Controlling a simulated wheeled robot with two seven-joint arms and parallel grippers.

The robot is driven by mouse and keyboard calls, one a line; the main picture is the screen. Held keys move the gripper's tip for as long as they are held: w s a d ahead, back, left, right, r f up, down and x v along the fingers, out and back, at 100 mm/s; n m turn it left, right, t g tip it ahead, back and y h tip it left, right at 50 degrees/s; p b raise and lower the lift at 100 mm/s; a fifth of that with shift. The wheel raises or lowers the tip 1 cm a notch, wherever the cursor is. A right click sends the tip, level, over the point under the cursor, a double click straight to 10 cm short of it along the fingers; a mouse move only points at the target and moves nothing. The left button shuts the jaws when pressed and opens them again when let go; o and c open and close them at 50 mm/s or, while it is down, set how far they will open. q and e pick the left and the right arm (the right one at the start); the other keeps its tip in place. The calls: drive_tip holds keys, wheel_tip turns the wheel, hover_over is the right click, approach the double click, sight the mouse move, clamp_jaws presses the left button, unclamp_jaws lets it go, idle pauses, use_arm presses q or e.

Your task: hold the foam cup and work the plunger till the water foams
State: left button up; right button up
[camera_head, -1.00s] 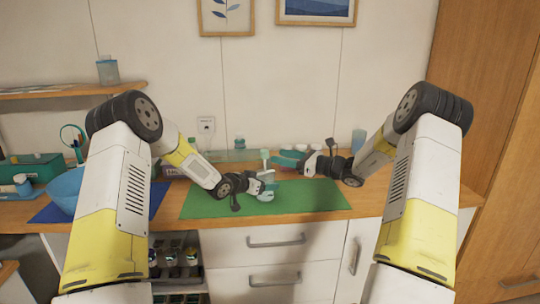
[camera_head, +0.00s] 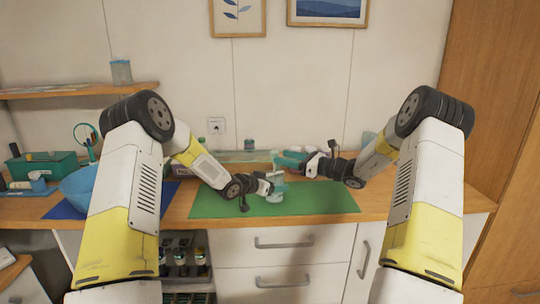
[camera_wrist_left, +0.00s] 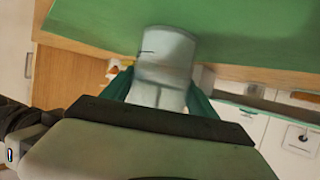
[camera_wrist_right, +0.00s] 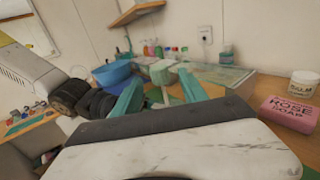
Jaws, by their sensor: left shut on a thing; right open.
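The foam cup (camera_head: 277,191), a pale translucent vessel, is above or on the green mat (camera_head: 325,199). My left gripper (camera_head: 268,186) is shut on it from the left. In the left wrist view the cup (camera_wrist_left: 165,68) sits between the teal fingers, close to the green mat. My right gripper (camera_head: 285,159) is open, above and just behind the cup. In the right wrist view a pale green rounded shape, apparently the plunger top (camera_wrist_right: 162,72), lies between the spread teal fingers. In the head view the plunger is mostly hidden by the right gripper.
A blue bowl (camera_head: 78,184) and a teal box (camera_head: 44,165) stand at the left. A pink soap box (camera_wrist_right: 290,113) and a white jar (camera_wrist_right: 304,83) stand at the right in the right wrist view. The mat's right part is clear.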

drive_tip(key=x, duration=0.7)
drive_tip(key=shift+w+a, duration=0.2)
drive_tip(key=shift+a, duration=0.1)
drive_tip(key=shift+c, duration=0.4)
clamp_jaws()
idle(0.6)
